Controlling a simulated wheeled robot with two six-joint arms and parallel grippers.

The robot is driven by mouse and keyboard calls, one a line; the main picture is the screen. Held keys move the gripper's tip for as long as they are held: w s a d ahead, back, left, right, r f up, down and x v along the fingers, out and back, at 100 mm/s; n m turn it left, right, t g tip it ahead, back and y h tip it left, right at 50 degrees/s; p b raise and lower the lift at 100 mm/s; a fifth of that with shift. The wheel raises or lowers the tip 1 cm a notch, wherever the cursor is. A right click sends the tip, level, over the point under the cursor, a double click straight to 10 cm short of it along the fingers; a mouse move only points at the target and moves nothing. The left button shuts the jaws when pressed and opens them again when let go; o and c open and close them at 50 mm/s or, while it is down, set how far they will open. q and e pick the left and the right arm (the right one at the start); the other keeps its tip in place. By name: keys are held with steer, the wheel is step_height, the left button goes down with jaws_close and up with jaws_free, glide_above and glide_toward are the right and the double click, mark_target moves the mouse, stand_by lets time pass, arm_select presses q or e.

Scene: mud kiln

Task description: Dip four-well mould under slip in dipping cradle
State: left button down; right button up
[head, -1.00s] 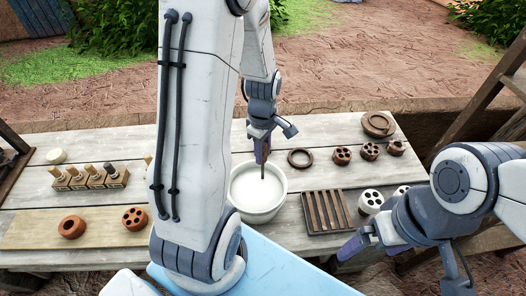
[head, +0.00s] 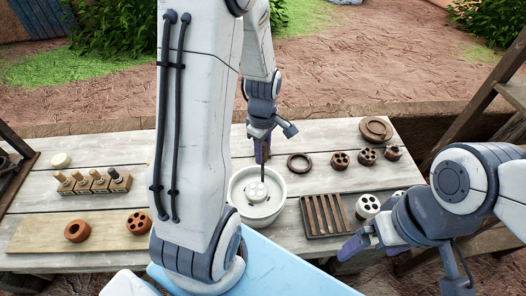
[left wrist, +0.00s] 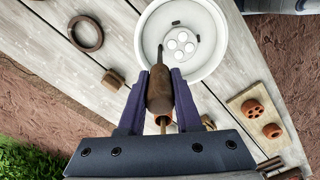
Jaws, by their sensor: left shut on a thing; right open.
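A white bowl (head: 280,208) stands mid-table, with a round white four-well mould (head: 256,192) in its middle. The mould's top and wells are visible; its underside is hidden. In the left wrist view, the mould (left wrist: 181,42) sits inside the bowl (left wrist: 222,62). My left gripper (head: 262,157) is above the bowl, shut on a brown wooden handle (left wrist: 160,92). A thin dark rod runs from the handle down towards the mould; how they join is unclear. My right gripper (head: 352,246) is open and empty, low at the right, near the table's front edge.
A brown ring (head: 299,162) and brown moulds (head: 367,155) lie behind. A stamp rack (head: 95,182) and a board with terracotta moulds (head: 77,231) are at the left.

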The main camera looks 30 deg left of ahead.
arm_select(q)
steer(key=shift+r+p, duration=2.7)
steer(key=shift+r, duration=0.45)
step_height(320, 180, up, 3)
steer(key=p, duration=0.3)
steer(key=shift+f, duration=0.1)
